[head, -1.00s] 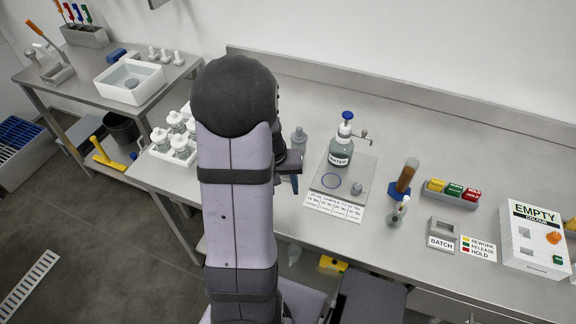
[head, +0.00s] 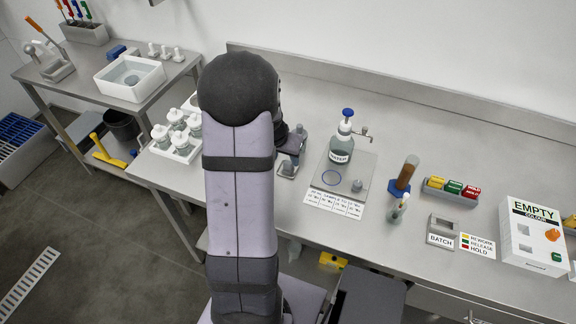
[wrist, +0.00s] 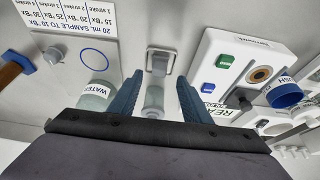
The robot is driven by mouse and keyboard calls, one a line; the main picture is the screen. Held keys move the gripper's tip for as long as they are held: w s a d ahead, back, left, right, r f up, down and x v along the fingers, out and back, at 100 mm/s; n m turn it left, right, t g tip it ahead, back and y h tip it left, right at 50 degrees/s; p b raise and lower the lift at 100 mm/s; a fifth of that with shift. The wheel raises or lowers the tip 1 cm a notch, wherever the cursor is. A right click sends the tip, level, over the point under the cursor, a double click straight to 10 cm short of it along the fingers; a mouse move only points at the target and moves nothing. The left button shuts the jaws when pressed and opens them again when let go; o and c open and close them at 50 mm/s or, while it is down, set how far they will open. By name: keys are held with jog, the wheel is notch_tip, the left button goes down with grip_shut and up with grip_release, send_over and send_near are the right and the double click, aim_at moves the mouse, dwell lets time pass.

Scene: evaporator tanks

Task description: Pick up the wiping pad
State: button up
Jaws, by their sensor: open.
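A small blue block (head: 117,52) lies on the left table behind the white basin; it may be the wiping pad, but it is too small to be sure. My gripper (wrist: 158,85) is open in the wrist view, with its two blue fingers apart. A clear vial (wrist: 153,100) in a grey holder (wrist: 160,60) shows between the fingers; I cannot tell how far beyond them it is. The blue block does not show in the wrist view.
Several white-capped bottles stand in a tray (head: 158,149) left of my arm. A white instrument with buttons (wrist: 220,75) is right of the vial. The white basin (head: 110,88) is on the left table.

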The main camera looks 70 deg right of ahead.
aim_at(288, 163)
jog(key=shift+p+x, duration=0.45)
jog(key=shift+x, duration=2.15)
grip_shut()
